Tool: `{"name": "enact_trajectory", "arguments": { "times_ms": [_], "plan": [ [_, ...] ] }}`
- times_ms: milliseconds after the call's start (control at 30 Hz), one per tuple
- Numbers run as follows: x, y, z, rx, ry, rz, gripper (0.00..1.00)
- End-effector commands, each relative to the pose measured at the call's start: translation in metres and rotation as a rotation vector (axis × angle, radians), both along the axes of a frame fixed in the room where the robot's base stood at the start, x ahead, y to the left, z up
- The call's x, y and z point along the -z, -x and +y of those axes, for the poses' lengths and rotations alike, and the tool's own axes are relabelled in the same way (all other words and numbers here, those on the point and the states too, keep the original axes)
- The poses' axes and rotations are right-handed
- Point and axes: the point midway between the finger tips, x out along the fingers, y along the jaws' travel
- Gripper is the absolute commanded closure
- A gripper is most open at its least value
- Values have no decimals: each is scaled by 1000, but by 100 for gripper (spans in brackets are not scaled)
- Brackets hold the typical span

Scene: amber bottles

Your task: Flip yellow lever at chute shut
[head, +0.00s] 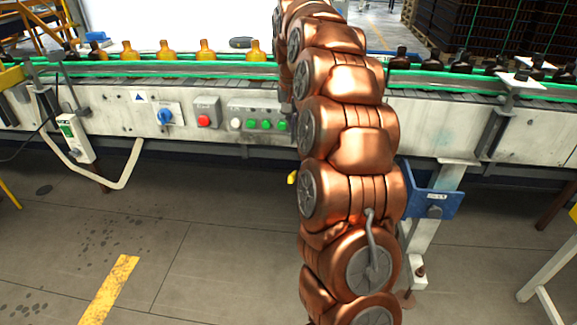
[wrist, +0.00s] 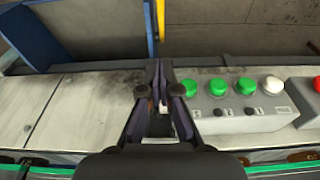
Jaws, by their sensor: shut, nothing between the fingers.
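The yellow lever (wrist: 160,20) shows at the top of the wrist view as a narrow upright strip beside the chute's blue edge. A small yellow end of the lever (head: 292,178) shows in the head view, just left of my arm. The blue-edged chute (wrist: 95,22) is at the upper left of the wrist view; part of its blue side (head: 432,203) shows right of my arm in the head view. My gripper (wrist: 161,75) is shut and empty, over the conveyor's side panel, with the lever beyond its fingertips. A gap shows between them. My arm hides much of the chute in the head view.
A control box (head: 258,120) with green and white buttons is close beside my gripper, also in the wrist view (wrist: 232,100). A red button box (head: 205,115) and blue switch (head: 165,115) are further left. Amber bottles (head: 205,50) stand on the conveyor. Floor in front is open.

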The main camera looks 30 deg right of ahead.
Motion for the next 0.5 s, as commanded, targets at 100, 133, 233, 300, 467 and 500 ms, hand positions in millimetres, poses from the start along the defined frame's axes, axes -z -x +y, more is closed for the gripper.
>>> {"name": "enact_trajectory", "arguments": {
  "times_ms": [100,133,233,300,467,500],
  "plan": [
    [0,0,1,-2,0,0,100],
    [0,0,1,-2,0,0,100],
    [4,0,0,-1,-1,1,100],
    [10,-1,-1,-1,-1,3,100],
    [32,-2,-3,0,-2,6,100],
    [39,-2,-4,0,-2,7,100]
  ]
}}
